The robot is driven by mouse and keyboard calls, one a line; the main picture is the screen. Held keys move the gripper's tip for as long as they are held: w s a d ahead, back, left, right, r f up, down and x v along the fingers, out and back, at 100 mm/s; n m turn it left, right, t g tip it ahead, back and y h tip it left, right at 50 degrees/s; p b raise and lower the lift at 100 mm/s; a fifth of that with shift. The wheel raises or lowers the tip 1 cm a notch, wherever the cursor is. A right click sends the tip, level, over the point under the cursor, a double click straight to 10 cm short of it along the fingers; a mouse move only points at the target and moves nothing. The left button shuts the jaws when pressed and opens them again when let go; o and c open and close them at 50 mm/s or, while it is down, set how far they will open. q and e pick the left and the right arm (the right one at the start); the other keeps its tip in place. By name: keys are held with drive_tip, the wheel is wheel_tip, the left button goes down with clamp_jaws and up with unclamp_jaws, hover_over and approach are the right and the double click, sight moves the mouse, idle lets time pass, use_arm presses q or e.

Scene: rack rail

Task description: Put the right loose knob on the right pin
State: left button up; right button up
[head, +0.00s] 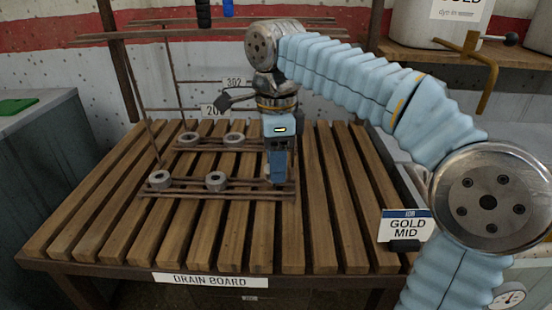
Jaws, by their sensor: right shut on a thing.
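My right gripper (278,182) points down over the right end of the front rail (190,188) on the drain board. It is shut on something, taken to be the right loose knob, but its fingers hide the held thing. Grey ring-shaped pieces sit along the rails: two at the front, a left one (160,178) and a right one (216,181), and two at the back, a left one (189,139) and a right one (234,139). I cannot make out the right pin or whether the gripper touches the rail. My left gripper is not in view.
The slatted wooden drain board (335,220) is bare on its right side and along its front. Thin rack uprights (149,120) stand at the left. A "GOLD MID" sign (405,227) stands at the right edge. A grey cabinet (35,145) is at the left.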

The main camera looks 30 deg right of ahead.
drive_tip(key=shift+f+b, duration=0.6)
drive_tip(key=shift+f, duration=0.6)
drive_tip(key=o, duration=1.1)
drive_tip(key=shift+o, duration=0.2)
wheel_tip(320, 180, up, 12)
drive_tip(key=p, duration=0.3)
